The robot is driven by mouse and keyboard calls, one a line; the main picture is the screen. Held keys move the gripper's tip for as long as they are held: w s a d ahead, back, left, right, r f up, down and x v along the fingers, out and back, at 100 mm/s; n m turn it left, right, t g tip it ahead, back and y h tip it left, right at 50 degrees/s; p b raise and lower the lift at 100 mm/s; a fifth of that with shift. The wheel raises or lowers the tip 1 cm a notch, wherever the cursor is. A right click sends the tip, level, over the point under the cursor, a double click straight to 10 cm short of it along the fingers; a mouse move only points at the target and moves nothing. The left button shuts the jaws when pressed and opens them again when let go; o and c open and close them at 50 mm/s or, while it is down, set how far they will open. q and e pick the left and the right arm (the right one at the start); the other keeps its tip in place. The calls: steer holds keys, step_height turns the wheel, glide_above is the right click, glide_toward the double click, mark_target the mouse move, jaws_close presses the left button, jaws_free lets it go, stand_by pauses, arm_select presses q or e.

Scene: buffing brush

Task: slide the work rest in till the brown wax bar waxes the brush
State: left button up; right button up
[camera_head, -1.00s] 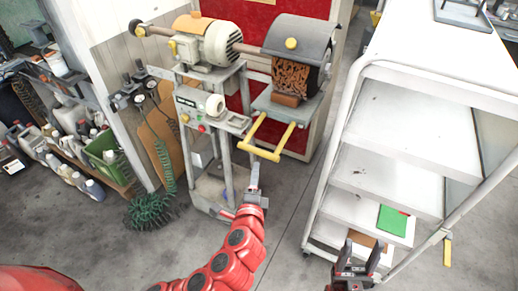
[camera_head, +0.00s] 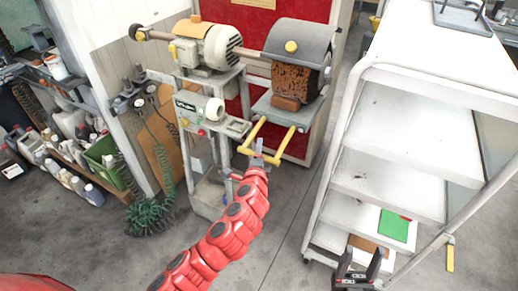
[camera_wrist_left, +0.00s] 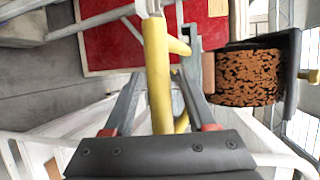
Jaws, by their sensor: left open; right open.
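The work rest (camera_head: 268,104) is a grey plate below the brush, with a yellow U-shaped handle (camera_head: 287,140) toward me. The brown wax bar (camera_head: 286,103) sits on it, close to the brown brush (camera_head: 297,82) under its grey hood. The wrist view also shows the wax bar (camera_wrist_left: 208,72) beside the brush (camera_wrist_left: 250,78). My left gripper (camera_head: 259,148) is open at the handle's crossbar. In the left wrist view the yellow handle (camera_wrist_left: 157,75) appears between its fingers (camera_wrist_left: 158,98). My right gripper (camera_head: 358,264) is open and empty at the lower right.
The motor (camera_head: 208,45) stands on a grey frame with a control box (camera_head: 200,113). A white shelf cart (camera_head: 385,150) stands close on the right. A green coiled hose (camera_head: 150,215) and a green crate (camera_head: 105,155) are at the left. The floor in front is clear.

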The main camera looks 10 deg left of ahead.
arm_select(q)
steer(key=shift+w, duration=0.35)
steer(key=shift+f, duration=0.1)
jaws_close()
stand_by(1.2)
